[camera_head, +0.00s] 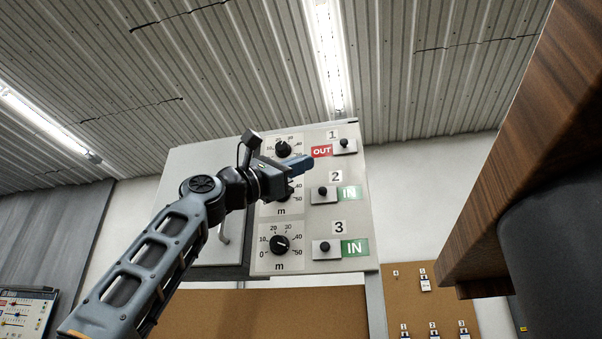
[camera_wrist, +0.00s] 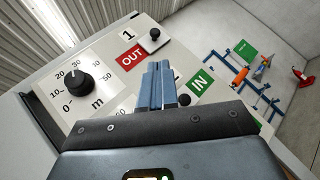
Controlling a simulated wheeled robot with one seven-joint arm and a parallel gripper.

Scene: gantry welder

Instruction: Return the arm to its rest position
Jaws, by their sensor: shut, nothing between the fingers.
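My gripper (camera_head: 304,163) is raised in front of a light control panel, and its blue fingers are shut with nothing between them. In the wrist view my gripper (camera_wrist: 158,66) points at the panel between the row 1 and row 2 switches. I cannot tell whether it touches the panel. The panel (camera_head: 262,262) has three dials and three switches. The switch in row 1 (camera_head: 344,146) shows a red OUT label. The switches in row 2 (camera_head: 322,194) and row 3 (camera_head: 325,249) show green IN labels. My arm partly hides the middle dial.
A brown wooden structure (camera_head: 540,150) hangs close at the right. A brown board (camera_head: 405,290) with small numbered items is at the lower right. A grey cabinet door with a handle (camera_head: 223,232) adjoins the panel.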

